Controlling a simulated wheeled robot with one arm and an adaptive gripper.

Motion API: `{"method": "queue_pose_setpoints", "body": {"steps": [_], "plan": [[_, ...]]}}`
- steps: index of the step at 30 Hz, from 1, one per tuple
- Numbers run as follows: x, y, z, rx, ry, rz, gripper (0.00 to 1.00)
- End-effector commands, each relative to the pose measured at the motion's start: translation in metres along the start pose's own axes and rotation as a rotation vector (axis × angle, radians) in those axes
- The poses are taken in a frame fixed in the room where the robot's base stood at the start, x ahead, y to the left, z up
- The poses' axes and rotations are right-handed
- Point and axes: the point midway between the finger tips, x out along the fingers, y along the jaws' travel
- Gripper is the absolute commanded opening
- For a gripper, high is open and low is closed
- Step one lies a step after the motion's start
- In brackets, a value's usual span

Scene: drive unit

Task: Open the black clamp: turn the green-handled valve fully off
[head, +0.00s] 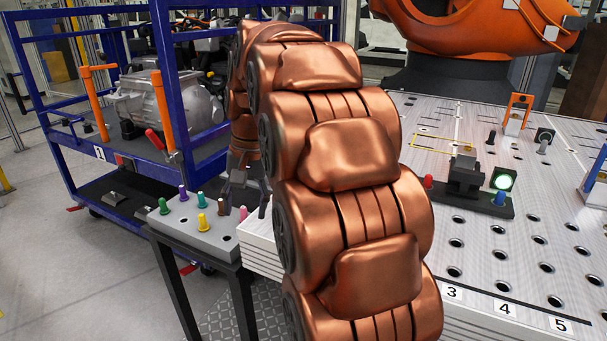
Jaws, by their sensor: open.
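A black clamp (465,177) stands on a dark base strip on the perforated metal table, right of my arm. A red peg (428,181) is at the strip's left end and a blue peg (500,198) at its right. I cannot make out a green-handled valve; my large copper arm hides the middle of the view. My gripper (244,200) is open, fingers pointing down, over or beside the right part of a grey peg block. It appears to hold nothing.
The grey block (196,237) on a black stand carries several coloured pegs, including a green one (163,206). A blue cart (110,166) with a metal unit stands behind it. An orange bracket (517,112) stands on the metal table (470,240), whose front right is clear.

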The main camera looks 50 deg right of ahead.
Motion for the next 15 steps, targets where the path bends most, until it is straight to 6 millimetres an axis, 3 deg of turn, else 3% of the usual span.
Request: {"method": "queue_pose_setpoints", "body": {"steps": [1,6,15], "plan": [[-0.006,0.006,-0.022,0.046,0.014,-0.013,0.58],[-0.025,0.032,-0.081,0.189,0.051,-0.052,0.58],[-0.052,0.097,-0.163,0.412,0.116,-0.108,0.58]]}}
